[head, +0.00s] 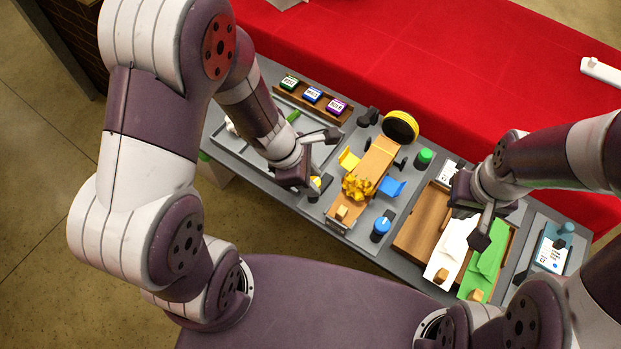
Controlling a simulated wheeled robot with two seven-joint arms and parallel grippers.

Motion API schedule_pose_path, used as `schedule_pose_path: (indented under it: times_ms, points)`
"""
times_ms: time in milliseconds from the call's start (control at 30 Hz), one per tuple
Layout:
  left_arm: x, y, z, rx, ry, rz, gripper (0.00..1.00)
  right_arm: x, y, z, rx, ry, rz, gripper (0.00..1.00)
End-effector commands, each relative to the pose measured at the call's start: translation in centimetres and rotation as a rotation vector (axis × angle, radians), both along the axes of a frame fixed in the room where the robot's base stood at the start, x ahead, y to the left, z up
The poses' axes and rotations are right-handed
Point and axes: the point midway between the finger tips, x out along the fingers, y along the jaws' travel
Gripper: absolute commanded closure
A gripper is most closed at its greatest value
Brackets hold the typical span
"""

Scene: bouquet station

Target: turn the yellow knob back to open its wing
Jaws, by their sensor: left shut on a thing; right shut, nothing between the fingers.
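The yellow knob (315,184) is at the left of the wooden wrapping board (378,158), mostly hidden by my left gripper (313,187). My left gripper is shut on the knob from above. The yellow wing (348,160) is at the board's left edge, beyond the knob; its exact tilt is too small to tell. A bunch of yellow flowers (357,188) lies on the near part of the board. My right gripper (481,238) is shut and empty above the white and green sheets, away from the knob.
A blue wing (392,187) and blue knob (381,228) are at the board's right side. A yellow-rimmed roll (400,126) stands behind it, with a green-topped jar (424,158) beside it. White (448,250) and green (485,262) sheets lie in wooden trays at right.

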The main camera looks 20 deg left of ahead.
Motion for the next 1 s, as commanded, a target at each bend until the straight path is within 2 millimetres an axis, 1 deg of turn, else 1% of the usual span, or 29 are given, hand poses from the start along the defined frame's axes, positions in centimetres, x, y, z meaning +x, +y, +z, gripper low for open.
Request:
schedule_pose_path:
  times_ms: [33, 200, 400, 633, 1000]
  points:
    - [0.16, -0.03, -0.02, -0.001, -0.007, 0.030, 0.97, 0.00, 0.00, -0.37, 0.000, 0.000, 0.000, 1.00]
    - [0.12, -0.08, 0.05, -0.001, -0.007, 0.128, 0.97, 0.00, 0.00, -0.84, 0.000, 0.000, 0.000, 1.00]
    - [0.13, -0.07, 0.13, -0.001, -0.008, 0.204, 0.97, 0.01, 0.00, -1.16, 0.000, 0.000, 0.000, 1.00]
    - [0.11, -0.09, 0.20, -0.001, -0.007, 0.240, 0.97, 0.00, 0.00, -1.27, 0.000, 0.000, 0.000, 1.00]
    - [0.13, -0.08, 0.22, -0.001, -0.007, 0.243, 0.97, 0.00, 0.00, -1.27, 0.000, 0.000, 0.000, 1.00]
